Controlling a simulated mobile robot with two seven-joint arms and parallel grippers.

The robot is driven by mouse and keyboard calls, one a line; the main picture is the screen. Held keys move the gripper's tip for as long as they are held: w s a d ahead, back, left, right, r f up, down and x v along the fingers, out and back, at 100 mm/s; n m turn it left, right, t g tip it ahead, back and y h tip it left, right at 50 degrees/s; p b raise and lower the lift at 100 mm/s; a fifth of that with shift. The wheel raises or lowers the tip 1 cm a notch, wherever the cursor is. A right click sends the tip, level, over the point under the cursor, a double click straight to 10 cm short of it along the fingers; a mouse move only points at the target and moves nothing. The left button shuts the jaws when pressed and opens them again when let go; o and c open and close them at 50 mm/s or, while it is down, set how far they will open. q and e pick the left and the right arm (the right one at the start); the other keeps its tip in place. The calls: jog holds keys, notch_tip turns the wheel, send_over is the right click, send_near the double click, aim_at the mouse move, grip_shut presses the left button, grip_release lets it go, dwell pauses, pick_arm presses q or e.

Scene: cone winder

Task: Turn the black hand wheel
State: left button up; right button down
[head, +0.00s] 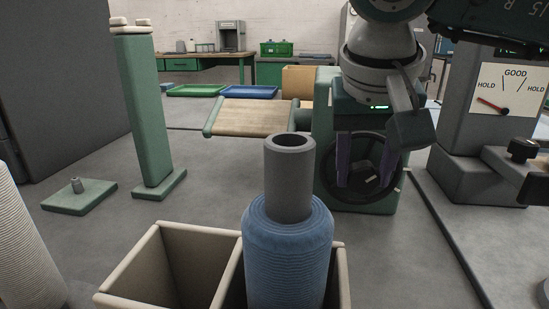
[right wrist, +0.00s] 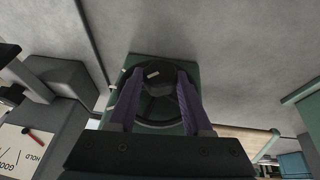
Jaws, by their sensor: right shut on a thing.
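The black hand wheel (head: 358,200) is on the front of a green machine housing (head: 394,207), right of centre in the head view. My right gripper (head: 366,184) reaches down to it from above, with its two purple fingers in front of the wheel. In the right wrist view, the right gripper's fingers (right wrist: 159,76) are on either side of the wheel's dark centre (right wrist: 158,68), which carries a small pale mark. The gripper is shut on the wheel. The fingers hide part of the wheel. My left gripper is not in view.
A dial (head: 509,91) marked HOLD, GOOD, HOLD is at the right, its red needle pointing left. A blue yarn cone (head: 287,255) with a grey tube stands in a beige divided box (head: 153,267) in front. A green post (head: 147,110) stands at the left.

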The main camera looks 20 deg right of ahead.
jog(key=shift+w+a+n+g+h, duration=0.15)
jog(key=shift+g+h, duration=0.2)
jog(key=shift+h, duration=0.2)
jog(key=shift+a+n+g+h, duration=0.15)
jog(key=shift+g+h, duration=0.2)
jog(key=shift+h, duration=0.2)
jog(key=shift+w+a+f+g+h, duration=0.1)
jog(key=shift+g+h, duration=0.2)
jog(key=shift+h, duration=0.4)
jog(key=shift+a+f+n+g+h+b, duration=0.15)
jog(key=shift+n+g+h+b, duration=0.35)
jog(key=shift+h+b, duration=0.55)
jog(key=shift+w+f+n+g+h+b, duration=0.1)
jog(key=shift+n+g+h+b, duration=0.2)
jog(key=shift+g+h+b, duration=0.55)
jog(key=shift+h, duration=0.5)
